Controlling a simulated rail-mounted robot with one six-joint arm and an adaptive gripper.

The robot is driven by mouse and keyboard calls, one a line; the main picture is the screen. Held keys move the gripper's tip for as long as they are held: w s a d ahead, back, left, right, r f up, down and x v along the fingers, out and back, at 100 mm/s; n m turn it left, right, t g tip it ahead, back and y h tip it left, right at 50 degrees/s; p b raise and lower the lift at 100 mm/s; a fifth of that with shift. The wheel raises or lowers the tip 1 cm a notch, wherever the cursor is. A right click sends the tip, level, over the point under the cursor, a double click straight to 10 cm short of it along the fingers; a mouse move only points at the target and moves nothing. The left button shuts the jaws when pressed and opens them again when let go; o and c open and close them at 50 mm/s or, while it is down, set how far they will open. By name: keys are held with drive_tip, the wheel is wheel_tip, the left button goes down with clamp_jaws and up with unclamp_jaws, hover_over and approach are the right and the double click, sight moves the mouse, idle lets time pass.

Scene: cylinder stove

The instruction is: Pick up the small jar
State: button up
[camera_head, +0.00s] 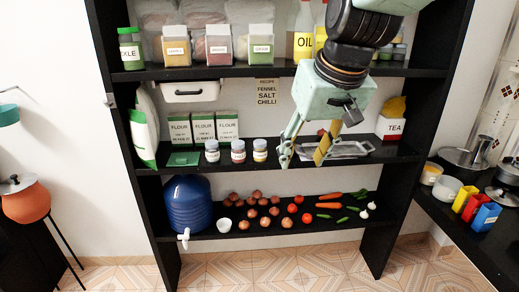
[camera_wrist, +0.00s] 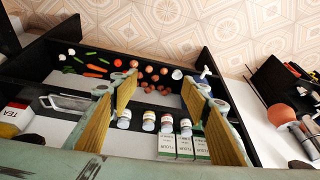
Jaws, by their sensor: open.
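Small jars stand upright in a row on the middle shelf. In the head view I see a jar with a blue-grey lid (camera_head: 212,150), one with a reddish label (camera_head: 238,150) and one with yellow contents (camera_head: 260,150). The wrist view shows several jars, among them a left one (camera_wrist: 124,120) and a right one (camera_wrist: 186,127); one seems hidden behind my finger in the head view. Which jar is meant cannot be told. My gripper (camera_head: 301,160) is open and empty, just right of the row in the head view. In the wrist view the jars appear between its fingers (camera_wrist: 160,82).
Flour packets (camera_head: 203,127) stand behind the jars, and a metal tray (camera_head: 348,149) lies right of my gripper. A tea box (camera_head: 391,120) is further right. The top shelf (camera_head: 200,72) overhangs. Vegetables and a blue water container (camera_head: 187,203) are on the shelf below.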

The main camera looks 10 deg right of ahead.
drive_tip(key=w+a+p, duration=0.1)
drive_tip(key=w+p, duration=0.3)
drive_tip(key=w, duration=0.8)
drive_tip(key=t+p, duration=0.1)
drive_tip(key=p, duration=1)
approach(261, 147)
drive_tip(key=f, duration=0.1)
drive_tip(key=shift+w+n, duration=0.25)
drive_tip(key=shift+n, duration=0.15)
drive_tip(key=shift+f, duration=0.1)
drive_tip(key=shift+x, duration=4.25)
drive_tip(key=shift+w+x, duration=0.25)
drive_tip(key=shift+x, duration=2.3)
